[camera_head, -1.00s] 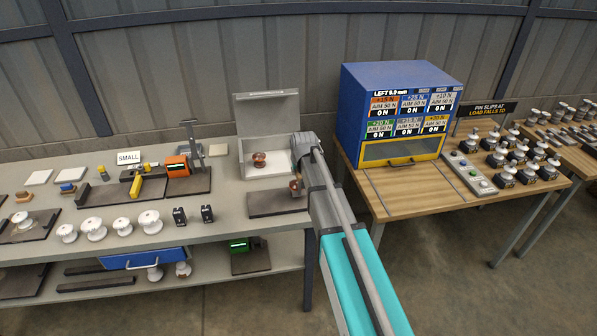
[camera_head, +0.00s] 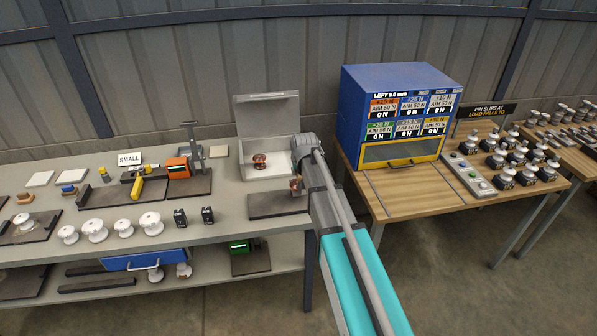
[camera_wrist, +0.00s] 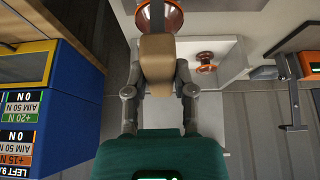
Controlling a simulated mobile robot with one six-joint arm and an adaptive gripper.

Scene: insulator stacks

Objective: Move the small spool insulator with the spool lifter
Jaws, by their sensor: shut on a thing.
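My gripper (camera_wrist: 159,92) is shut on a tan block, which looks like the handle of the spool lifter (camera_wrist: 157,62). A brown-orange spool (camera_wrist: 170,18) shows just beyond the block in the wrist view, cut by the frame edge; whether it hangs from the lifter cannot be told. In the head view the tan and brown parts (camera_head: 296,184) show beside my arm, above a dark plate. My fingertips are mostly hidden there. Another brown spool (camera_head: 259,161) stands in an open white box (camera_head: 268,171); it also shows in the wrist view (camera_wrist: 205,62).
The dark plate (camera_head: 268,206) lies in front of the box. The box's raised lid (camera_head: 266,117) stands behind it. Several white spools (camera_head: 95,230) stand at the left front. A blue cabinet (camera_head: 396,85) on a wooden table is close to the right of my arm.

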